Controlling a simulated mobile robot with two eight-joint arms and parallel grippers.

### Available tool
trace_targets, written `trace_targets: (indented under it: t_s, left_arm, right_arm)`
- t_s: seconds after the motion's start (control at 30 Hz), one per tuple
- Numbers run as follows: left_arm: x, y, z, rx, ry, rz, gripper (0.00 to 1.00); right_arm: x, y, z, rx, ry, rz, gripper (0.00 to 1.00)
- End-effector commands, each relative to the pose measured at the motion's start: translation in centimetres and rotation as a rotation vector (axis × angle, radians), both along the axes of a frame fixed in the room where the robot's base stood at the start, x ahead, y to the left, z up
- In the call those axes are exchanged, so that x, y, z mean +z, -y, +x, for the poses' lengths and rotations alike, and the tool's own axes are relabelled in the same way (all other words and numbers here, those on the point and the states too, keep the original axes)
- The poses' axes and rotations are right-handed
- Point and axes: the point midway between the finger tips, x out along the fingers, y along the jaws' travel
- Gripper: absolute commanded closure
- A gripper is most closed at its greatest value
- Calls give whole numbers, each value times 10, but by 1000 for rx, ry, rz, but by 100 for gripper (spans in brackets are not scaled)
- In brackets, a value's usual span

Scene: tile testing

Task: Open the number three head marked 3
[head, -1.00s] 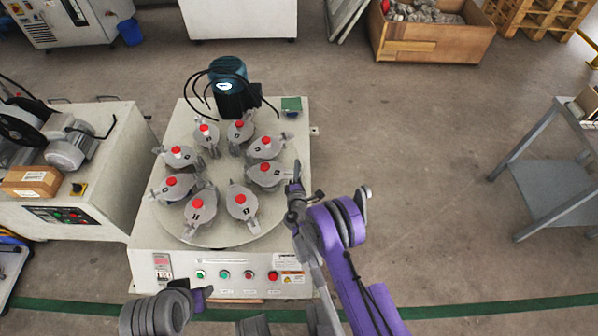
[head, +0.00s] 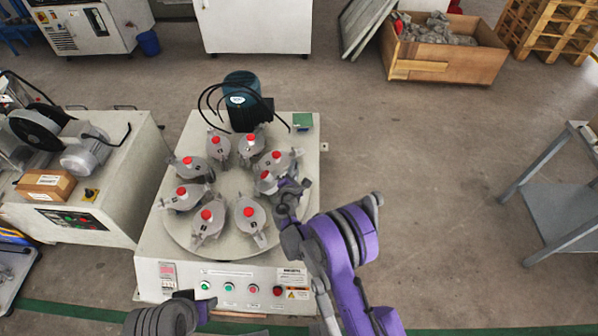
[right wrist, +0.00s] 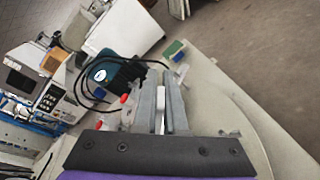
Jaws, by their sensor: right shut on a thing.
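Several grey heads with red knobs ring the round plate (head: 235,187) of the white machine. Their number labels are too small to read surely, so I cannot tell which is marked 3. My right gripper (head: 291,186) is at the right-hand head (head: 265,182), shut on part of it, and covers much of its right side. In the right wrist view, the two grey fingers (right wrist: 161,108) point away with a pale strip between them; the gripped part is mostly hidden. My left gripper (head: 200,309) is partly in view at the bottom, away from the heads; its jaws are unclear.
A blue motor (head: 242,100) with black cables stands behind the plate. Coloured buttons (head: 229,288) line the machine's front. Another machine (head: 100,215) stands to the left. A grey metal table (head: 560,205) is at the far right, with open floor between.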

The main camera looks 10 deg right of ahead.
Motion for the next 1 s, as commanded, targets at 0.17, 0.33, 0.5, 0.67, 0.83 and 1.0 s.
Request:
trace_targets:
  t_s: [0.17,0.33,0.5,0.67,0.83,1.0]
  left_arm:
    - [-1,0,0,0,0,0,50]
    - [-2,0,0,0,0,0,50]
    - [-3,0,0,0,-1,0,50]
    - [-5,0,1,0,-1,0,50]
    - [-7,0,1,0,-2,0,50]
    - [-10,0,2,0,-2,0,50]
  right_arm:
    - [12,-12,6,3,-39,-79,100]
    - [22,-24,12,3,-77,-154,100]
    - [31,-36,18,2,-116,-230,100]
    - [38,-47,23,1,-151,-303,100]
    - [44,-59,29,2,-188,-379,100]
    - [50,-72,36,2,-226,-455,100]
